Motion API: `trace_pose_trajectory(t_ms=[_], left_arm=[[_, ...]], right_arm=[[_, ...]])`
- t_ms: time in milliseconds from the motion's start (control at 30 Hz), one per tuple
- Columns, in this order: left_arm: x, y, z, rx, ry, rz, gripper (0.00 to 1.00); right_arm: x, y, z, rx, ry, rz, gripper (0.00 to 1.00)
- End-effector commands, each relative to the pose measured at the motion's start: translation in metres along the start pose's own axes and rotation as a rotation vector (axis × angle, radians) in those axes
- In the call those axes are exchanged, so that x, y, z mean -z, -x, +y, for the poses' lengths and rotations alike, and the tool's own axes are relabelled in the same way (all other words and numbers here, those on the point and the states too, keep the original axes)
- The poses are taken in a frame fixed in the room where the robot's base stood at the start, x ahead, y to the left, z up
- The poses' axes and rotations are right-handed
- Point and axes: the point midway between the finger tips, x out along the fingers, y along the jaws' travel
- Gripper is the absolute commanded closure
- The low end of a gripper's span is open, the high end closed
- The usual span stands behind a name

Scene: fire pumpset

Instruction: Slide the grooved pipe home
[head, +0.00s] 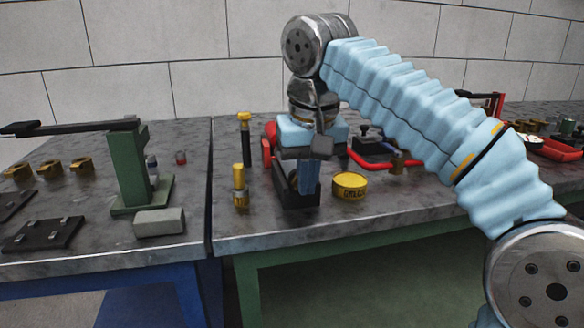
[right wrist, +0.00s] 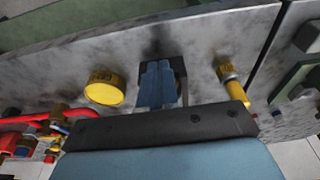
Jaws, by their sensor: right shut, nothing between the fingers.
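My right gripper (head: 307,183) points down at a small dark block-like stand (head: 297,201) near the front of the right bench. Its blue fingers are together with nothing between them, and they show in the right wrist view (right wrist: 156,88) in front of the stand. A pale round edge (head: 292,179) shows just left of the fingers, partly hidden by them. It may be the grooved pipe's end, but I cannot tell. No other part is clearly the grooved pipe. My left gripper is not in view.
A yellow tin (head: 349,186) stands right of the stand, and a brass-and-yellow fitting (head: 239,187) stands left. A dark yellow-topped post (head: 244,140) is behind. Red pipework (head: 385,166) lies right. The left bench holds a green post (head: 128,168) and grey block (head: 159,222). The right bench's front edge is clear.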

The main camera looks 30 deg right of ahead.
Motion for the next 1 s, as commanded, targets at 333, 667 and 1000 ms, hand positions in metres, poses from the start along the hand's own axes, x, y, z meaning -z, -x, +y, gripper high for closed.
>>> trace_pose_trajectory(t_ms=[333,667,1000], left_arm=[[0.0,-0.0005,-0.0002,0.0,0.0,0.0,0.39],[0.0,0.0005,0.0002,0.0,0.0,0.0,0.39],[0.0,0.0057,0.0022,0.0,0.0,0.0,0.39]], right_arm=[[-0.0002,-0.0008,0.0,0.0,0.0,0.0,1.0],[0.0009,-0.0006,-0.0001,0.0,0.0,0.0,1.0],[0.0089,-0.0016,-0.0006,-0.001,0.0,0.0,1.0]])
